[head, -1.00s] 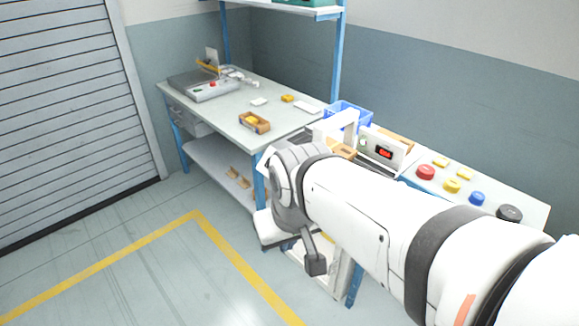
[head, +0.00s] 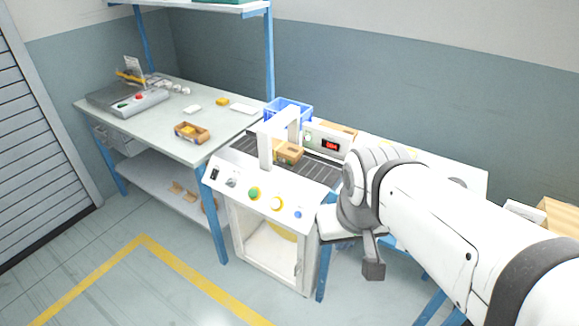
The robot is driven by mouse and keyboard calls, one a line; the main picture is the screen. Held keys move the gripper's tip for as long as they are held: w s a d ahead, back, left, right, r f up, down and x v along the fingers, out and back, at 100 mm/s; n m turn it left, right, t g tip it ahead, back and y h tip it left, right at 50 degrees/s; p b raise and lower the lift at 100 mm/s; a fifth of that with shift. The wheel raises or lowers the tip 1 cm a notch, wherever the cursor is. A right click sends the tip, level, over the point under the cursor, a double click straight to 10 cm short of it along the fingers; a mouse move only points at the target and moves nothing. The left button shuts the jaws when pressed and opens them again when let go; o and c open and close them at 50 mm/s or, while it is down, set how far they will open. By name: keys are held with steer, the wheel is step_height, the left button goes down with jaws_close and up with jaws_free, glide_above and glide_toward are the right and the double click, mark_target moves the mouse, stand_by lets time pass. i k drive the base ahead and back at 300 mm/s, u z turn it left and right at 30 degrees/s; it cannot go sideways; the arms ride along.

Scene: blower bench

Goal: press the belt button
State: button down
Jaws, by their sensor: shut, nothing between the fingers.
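The belt unit's white sloped panel (head: 240,195) is in the middle of the head view. It carries a dark switch (head: 214,174), a grey knob (head: 232,183), a green button (head: 254,194), a yellow-ringed button (head: 277,204) and a small blue button (head: 298,214). Any labels are too small to read, so I cannot tell which is the belt button. Behind the panel runs the dark belt (head: 316,170). My gripper (head: 373,268) hangs dark, shut and empty, right of the panel and apart from the buttons in the picture. My wrist hides the area behind it.
A white arch (head: 265,150) spans the belt, with a tan box (head: 288,153) beside it. A blue bin (head: 290,109) and a box with a red display (head: 331,145) stand behind. The left bench (head: 165,110) holds a device (head: 127,100) and a wooden tray (head: 192,132). The floor in front is clear.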

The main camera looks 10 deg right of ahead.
mark_target(275, 204)
steer(key=i, duration=1)
steer(key=z, duration=0.1)
